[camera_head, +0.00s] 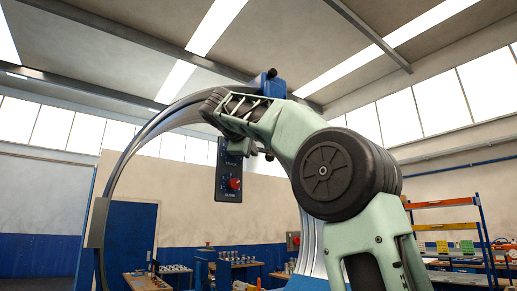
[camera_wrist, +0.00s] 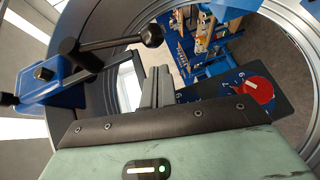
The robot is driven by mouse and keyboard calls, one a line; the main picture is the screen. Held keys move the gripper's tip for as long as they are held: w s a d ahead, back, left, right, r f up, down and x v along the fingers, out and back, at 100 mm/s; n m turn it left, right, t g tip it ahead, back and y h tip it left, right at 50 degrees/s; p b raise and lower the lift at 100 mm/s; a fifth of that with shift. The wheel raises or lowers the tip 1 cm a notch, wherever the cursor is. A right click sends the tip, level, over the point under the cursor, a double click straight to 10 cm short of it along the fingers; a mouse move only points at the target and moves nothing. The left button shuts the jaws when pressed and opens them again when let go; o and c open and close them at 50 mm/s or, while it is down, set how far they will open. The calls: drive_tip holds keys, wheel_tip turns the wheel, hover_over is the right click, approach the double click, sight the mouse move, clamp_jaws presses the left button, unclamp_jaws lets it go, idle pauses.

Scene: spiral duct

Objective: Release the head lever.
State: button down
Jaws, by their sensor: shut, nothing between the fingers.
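The head lever (camera_wrist: 112,42) is a black bar with a round black ball knob on its end, mounted on a blue clamp block (camera_wrist: 40,85) at the left of the wrist view. The blue block also shows in the head view (camera_head: 271,84), at the top of the large metal ring. My gripper (camera_wrist: 157,72) is shut and empty, its grey fingertips just below the ball knob in the wrist picture. A gap shows between knob and fingertips; the depth between them is hard to judge. In the head view my arm mostly hides the lever and fingers.
A dark control panel (camera_head: 229,170) with a red knob (camera_head: 235,184) hangs near my wrist; the red knob (camera_wrist: 258,89) also shows in the wrist view. The metal ring (camera_head: 128,150) curves around my arm. Workbenches and an orange-and-blue shelf (camera_head: 446,203) stand behind.

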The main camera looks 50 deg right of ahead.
drive_tip(key=shift+s+d+f, duration=0.1)
drive_tip(key=shift+s+d, duration=0.15)
drive_tip(key=shift+d, duration=0.2)
drive_tip(key=shift+s+d+f, duration=0.1)
drive_tip(key=shift+s+d, duration=0.15)
drive_tip(key=shift+d, duration=0.2)
drive_tip(key=s+d+f+n+t+h+b, duration=0.1)
drive_tip(key=d+n+t+h+b, duration=0.1)
drive_tip(key=d+b, duration=0.3)
drive_tip(key=s+d+f+n+t+h+b, duration=0.1)
drive_tip(key=d+n+h+b, duration=0.3)
drive_tip(key=b, duration=0.8)
drive_tip(key=s+d+t, duration=0.1)
drive_tip(key=d, duration=0.1)
drive_tip(key=shift+d+f, duration=0.2)
drive_tip(key=shift+d, duration=0.1)
drive_tip(key=shift+d, duration=0.1)
